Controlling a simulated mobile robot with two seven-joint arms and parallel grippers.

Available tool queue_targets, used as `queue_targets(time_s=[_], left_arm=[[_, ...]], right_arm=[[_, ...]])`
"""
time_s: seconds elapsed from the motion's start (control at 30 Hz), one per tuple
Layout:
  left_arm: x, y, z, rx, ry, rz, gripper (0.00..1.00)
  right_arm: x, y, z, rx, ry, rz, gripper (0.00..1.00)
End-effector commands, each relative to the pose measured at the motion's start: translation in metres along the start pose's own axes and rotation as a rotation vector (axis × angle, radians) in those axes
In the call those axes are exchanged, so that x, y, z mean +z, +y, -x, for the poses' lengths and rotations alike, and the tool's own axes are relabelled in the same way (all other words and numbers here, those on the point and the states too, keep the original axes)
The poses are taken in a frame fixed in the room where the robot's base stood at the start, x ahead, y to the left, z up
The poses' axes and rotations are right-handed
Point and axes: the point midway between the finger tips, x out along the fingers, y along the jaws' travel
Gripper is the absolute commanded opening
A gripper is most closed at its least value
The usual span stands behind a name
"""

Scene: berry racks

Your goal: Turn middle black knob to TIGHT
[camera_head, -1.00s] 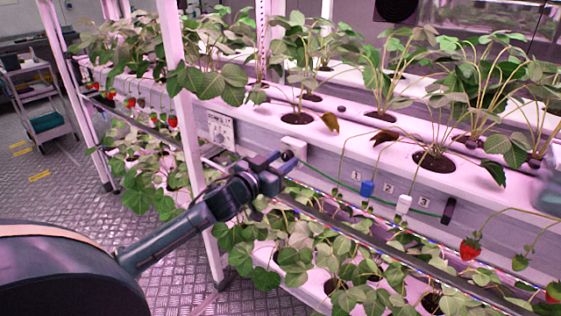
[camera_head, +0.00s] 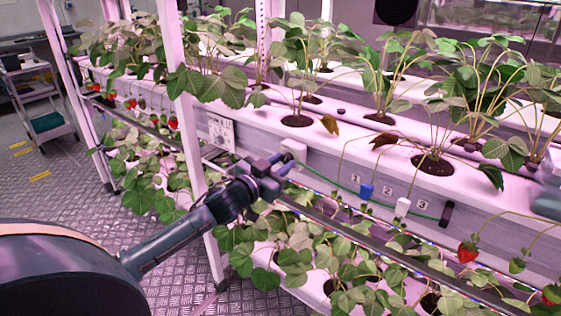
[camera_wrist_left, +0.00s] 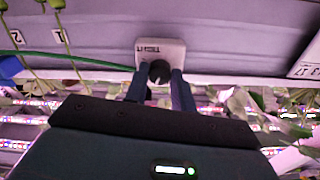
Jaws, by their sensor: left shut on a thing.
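The black knob (camera_wrist_left: 160,72) sits on a small white box (camera_wrist_left: 172,50) fixed to the grey face of the rack's trough. The box also shows in the head view (camera_head: 294,149), where my gripper hides the knob. Small lettering on the box is upside down in the wrist view and hard to read. My left gripper (camera_wrist_left: 160,84) has one finger on each side of the knob and is shut on it. It also shows in the head view (camera_head: 279,163), reaching in from the left. My right gripper cannot be made out.
Strawberry plants crowd above and below. A white rack post (camera_head: 188,130) stands left of my gripper. A dark blurred shape is at the right edge.

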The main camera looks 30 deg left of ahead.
Motion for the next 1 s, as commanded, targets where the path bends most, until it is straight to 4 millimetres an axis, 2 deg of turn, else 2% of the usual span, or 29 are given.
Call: queue_targets(time_s=[1.0], left_arm=[[-0.001, -0.001, 0.0, 0.001, -0.001, -0.959, 0.02]], right_arm=[[-0.016, 0.0, 0.013, 0.014, -0.032, 0.077, 0.45]])
